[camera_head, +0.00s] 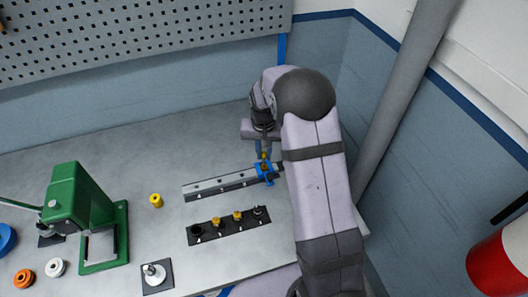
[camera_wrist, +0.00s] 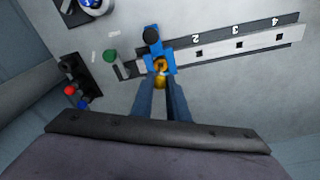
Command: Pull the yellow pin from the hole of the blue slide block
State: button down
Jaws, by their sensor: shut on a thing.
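The blue slide block (camera_head: 267,172) sits on the metal rail (camera_head: 215,187) near its right end. In the wrist view the block (camera_wrist: 156,52) shows a black knob on its far side and stands at the end of the rail before the mark 2. The yellow pin (camera_head: 263,156) is upright at the block; its top also shows in the wrist view (camera_wrist: 160,68). My gripper (camera_wrist: 160,84) points down with its two blue fingers shut on the pin. Whether the pin's lower end is in the hole is hidden.
A black plate (camera_head: 250,223) with several small parts lies in front of the rail. A yellow cylinder (camera_head: 156,200) stands left of the rail. A green press (camera_head: 80,205) stands farther left. A pegboard wall (camera_head: 140,40) is behind the table.

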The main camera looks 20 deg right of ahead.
jog(key=shift+r, duration=0.1)
jog(key=shift+r+p, duration=1.45)
jog(key=shift+r, duration=0.5)
jog(key=shift+s+a+f, duration=0.1)
jog(key=shift+s+f, duration=0.1)
jog(key=s+a+f+n+b, duration=0.2)
jog(key=s+b, duration=0.1)
jog(key=s, duration=0.2)
jog(key=s+a+f+n+b, duration=0.2)
jog(key=s+f+b, duration=0.1)
jog(key=s, duration=0.3)
jog(key=shift+s+a+f+y+b, duration=0.3)
jog(key=shift+a+b, duration=0.05)
jog(key=shift+b, duration=0.2)
